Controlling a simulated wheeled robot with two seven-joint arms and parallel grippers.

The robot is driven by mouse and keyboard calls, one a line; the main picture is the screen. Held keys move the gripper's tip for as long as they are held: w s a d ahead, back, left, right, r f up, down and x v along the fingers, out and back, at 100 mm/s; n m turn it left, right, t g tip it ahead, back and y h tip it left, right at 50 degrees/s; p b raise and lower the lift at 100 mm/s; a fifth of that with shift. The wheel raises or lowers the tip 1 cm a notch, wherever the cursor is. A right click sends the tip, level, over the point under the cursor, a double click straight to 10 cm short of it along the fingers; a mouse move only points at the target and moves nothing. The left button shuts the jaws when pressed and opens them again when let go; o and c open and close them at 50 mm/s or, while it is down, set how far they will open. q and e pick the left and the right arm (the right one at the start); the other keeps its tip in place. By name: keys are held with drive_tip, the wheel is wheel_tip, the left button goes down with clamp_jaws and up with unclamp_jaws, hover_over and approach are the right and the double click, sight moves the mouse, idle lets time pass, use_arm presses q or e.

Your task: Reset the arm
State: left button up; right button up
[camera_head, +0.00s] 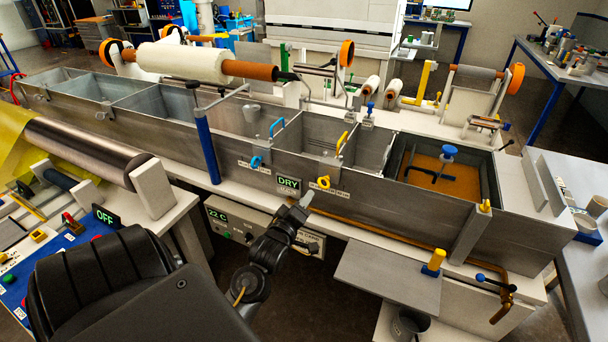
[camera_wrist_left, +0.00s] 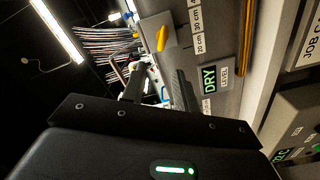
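My left gripper (camera_head: 298,207) is in front of the tank wall, just below and right of the lit DRY sign (camera_head: 289,186). In the left wrist view its two dark fingers (camera_wrist_left: 158,88) stand apart with nothing held between them. The DRY sign (camera_wrist_left: 209,79) also shows there, sideways, to the right of the fingers. The gripper appears clear of the tank, though the exact gap is hard to judge. My right gripper is in neither view.
The long metal tank (camera_head: 232,142) has several compartments; the right one holds amber resin (camera_head: 455,178). A blue post (camera_head: 206,150), a yellow valve handle (camera_head: 323,182), a control box (camera_head: 235,222) and a grey shelf (camera_head: 390,275) are near. Bare floor shows below the gripper.

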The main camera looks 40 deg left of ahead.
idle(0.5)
use_arm(q)
drive_tip(key=d+f+m+g+h, duration=0.15)
drive_tip(key=f+m, duration=0.25)
drive_tip(key=f, duration=0.7)
drive_tip(key=d+f+m+g+h, duration=0.1)
drive_tip(key=d+f+m+g, duration=0.25)
drive_tip(key=f, duration=0.75)
drive_tip(key=s+d+f+m+g+h, duration=0.1)
drive_tip(key=s+d+f+m+g, duration=0.15)
drive_tip(key=s+f, duration=0.4)
drive_tip(key=s+d+f+m+g+h, duration=0.1)
drive_tip(key=s+d+f+m, duration=0.15)
drive_tip(key=f, duration=0.75)
drive_tip(key=s+d+f+m+g, duration=0.1)
drive_tip(key=s+d+f+g, duration=0.1)
drive_tip(key=s+f, duration=0.4)
drive_tip(key=s+d+f+m+g+h, duration=0.1)
drive_tip(key=s+f, duration=0.5)
drive_tip(key=s, duration=1)
drive_tip(key=s+d+f+m+g, duration=0.3)
drive_tip(key=s+f, duration=0.3)
drive_tip(key=s, duration=0.5)
drive_tip(key=shift+s+d+f+g+b, duration=0.15)
drive_tip(key=shift+s+f+g+b, duration=0.15)
drive_tip(key=shift+g, duration=0.45)
drive_tip(key=shift+m, duration=0.25)
